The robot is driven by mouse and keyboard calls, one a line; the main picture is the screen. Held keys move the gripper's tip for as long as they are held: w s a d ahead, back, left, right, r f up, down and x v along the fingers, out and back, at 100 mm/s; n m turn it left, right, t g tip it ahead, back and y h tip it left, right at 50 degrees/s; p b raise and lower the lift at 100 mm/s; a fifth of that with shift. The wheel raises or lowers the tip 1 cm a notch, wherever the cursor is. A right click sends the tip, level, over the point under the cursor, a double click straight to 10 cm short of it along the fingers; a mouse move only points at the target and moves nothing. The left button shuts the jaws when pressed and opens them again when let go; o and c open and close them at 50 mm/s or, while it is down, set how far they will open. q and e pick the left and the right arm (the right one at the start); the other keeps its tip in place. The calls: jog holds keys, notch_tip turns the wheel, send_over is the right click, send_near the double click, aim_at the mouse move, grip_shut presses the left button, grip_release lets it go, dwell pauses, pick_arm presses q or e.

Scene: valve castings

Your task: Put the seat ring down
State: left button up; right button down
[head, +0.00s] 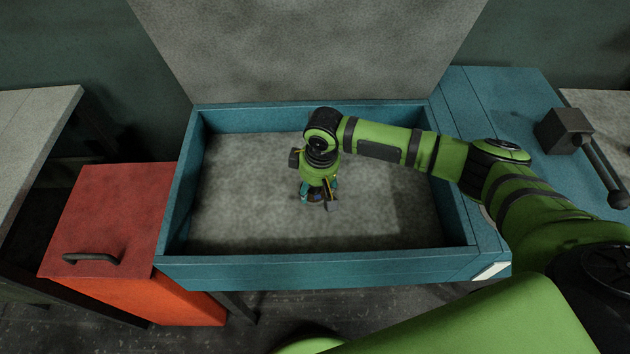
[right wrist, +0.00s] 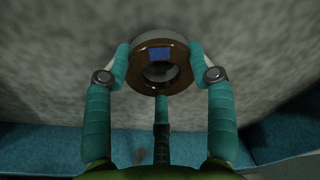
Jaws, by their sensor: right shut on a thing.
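The seat ring (right wrist: 161,76) is a brown, glossy ring with a round hole and a small blue patch on its face. In the right wrist view it sits between the teal fingers of my right gripper (right wrist: 160,68), which is shut on its two sides. In the head view my right gripper (head: 318,196) points down inside the blue-walled tray, near its middle. The ring shows there only as a small dark piece at the fingertips, mostly hidden. I cannot tell whether the ring touches the tray floor. My left gripper is not in view.
The tray (head: 330,270) has blue walls and a bare grey floor (head: 250,210) with free room all around my gripper. A red box with a handle (head: 110,225) stands at the left. A dark vise-like block (head: 565,130) sits on the blue bench at the right.

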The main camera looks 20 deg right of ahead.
jog(key=shift+f, duration=0.3)
jog(key=shift+f, duration=0.2)
dwell(0.4)
jog(key=shift+c, duration=1.6)
grip_release()
jog(key=shift+f, duration=0.1)
notch_tip(320, 180, up, 12)
jog(key=s, duration=0.1)
jog(key=shift+d, duration=0.35)
